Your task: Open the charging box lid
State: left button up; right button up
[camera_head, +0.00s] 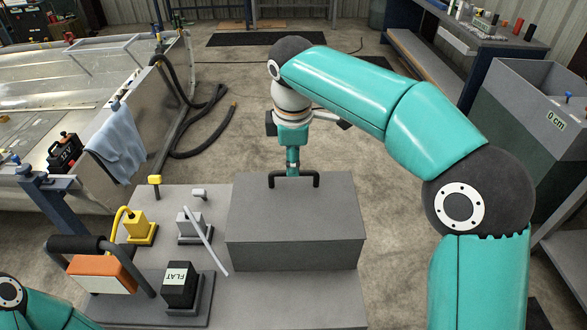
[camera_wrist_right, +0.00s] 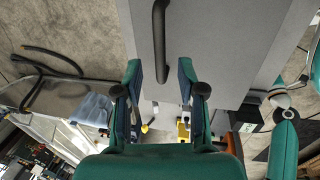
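The charging box (camera_head: 295,255) is a grey block on the grey bench. Its flat lid (camera_head: 250,205) lies level and looks shut. A black bar handle (camera_head: 293,181) stands on the lid's far part; it also shows in the right wrist view (camera_wrist_right: 160,40). My right gripper (camera_head: 292,173) points down at the handle from above. In the right wrist view its fingers (camera_wrist_right: 160,75) are apart, with the handle's end between them in the picture. A gap shows on both sides; contact cannot be told. My left gripper is out of view; only part of my left arm shows at bottom left.
Left of the box stand a yellow plug (camera_head: 140,228), a grey plug (camera_head: 191,225), a black block marked FLAT (camera_head: 180,287) and an orange block (camera_head: 100,272) by a black handle. A grey-green tank (camera_head: 525,130) stands right. Floor behind the box is mostly clear.

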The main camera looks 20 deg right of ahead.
jog(key=shift+w+d+f, duration=0.1)
jog(key=shift+w+f, duration=0.05)
jog(key=shift+f, duration=0.65)
jog(key=shift+w+f, duration=0.15)
jog(key=shift+f, duration=0.65)
grip_shut()
jog(key=shift+d, duration=0.25)
jog(key=shift+a, duration=0.2)
jog(key=shift+a+r, duration=0.1)
